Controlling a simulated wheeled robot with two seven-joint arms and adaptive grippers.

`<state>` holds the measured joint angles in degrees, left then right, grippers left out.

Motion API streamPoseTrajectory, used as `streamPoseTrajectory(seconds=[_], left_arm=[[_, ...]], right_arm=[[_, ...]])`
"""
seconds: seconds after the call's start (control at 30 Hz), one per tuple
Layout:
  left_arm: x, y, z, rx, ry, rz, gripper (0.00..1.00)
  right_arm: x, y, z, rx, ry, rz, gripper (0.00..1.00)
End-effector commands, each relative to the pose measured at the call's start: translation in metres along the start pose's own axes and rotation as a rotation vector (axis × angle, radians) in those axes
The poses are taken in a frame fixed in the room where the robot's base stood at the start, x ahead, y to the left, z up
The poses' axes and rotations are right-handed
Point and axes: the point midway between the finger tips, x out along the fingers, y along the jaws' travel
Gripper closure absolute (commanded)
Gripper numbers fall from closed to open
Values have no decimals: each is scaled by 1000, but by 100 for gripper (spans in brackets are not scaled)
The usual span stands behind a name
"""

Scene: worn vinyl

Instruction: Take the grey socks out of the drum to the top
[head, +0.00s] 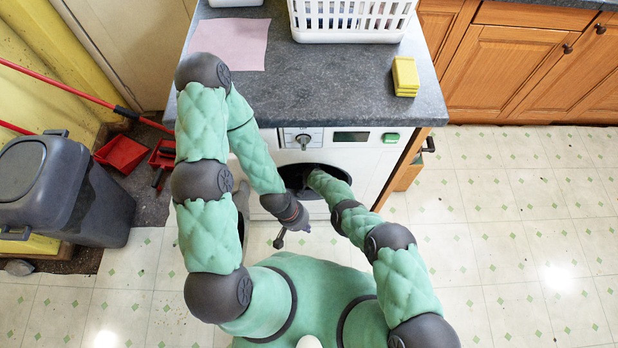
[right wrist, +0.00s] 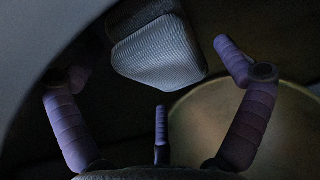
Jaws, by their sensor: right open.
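The grey socks (right wrist: 158,52), a rounded ribbed bundle, show in the right wrist view inside the dark drum. They lie beyond my right gripper (right wrist: 155,82), whose purple fingers are spread and empty, not touching them as far as I can see. In the head view my right forearm goes into the open round door of the white washing machine (head: 370,160), so that gripper and the socks are hidden there. My left gripper (head: 292,234) hangs in front of the machine, fingers apart and empty. The dark grey top (head: 330,95) is above the machine.
On the top are a white basket (head: 352,22) at the back, a pink cloth (head: 230,44) at left and yellow sponges (head: 405,77) at right. The top's middle and front are clear. A grey bin (head: 60,190) and red dustpans (head: 122,153) stand at left.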

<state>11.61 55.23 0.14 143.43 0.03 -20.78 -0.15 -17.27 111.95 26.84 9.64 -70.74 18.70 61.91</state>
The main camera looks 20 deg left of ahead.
Motion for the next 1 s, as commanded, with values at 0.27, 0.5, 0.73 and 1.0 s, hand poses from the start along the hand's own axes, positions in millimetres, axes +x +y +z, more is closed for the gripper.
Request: streamPoseTrajectory(seconds=[0.27, 0.5, 0.73, 1.0], left_arm=[[7, -2, 0, 0, 0, 0, 100], [7, -2, 0, 0, 0, 0, 100], [7, -2, 0, 0, 0, 0, 100], [6, -2, 0, 0, 0, 0, 100]], right_arm=[[7, 0, -1, 0, 1, 0, 0], [7, 0, -1, 0, 1, 0, 25], [7, 0, 0, 0, 0, 0, 55], [6, 0, 0, 0, -1, 0, 55]])
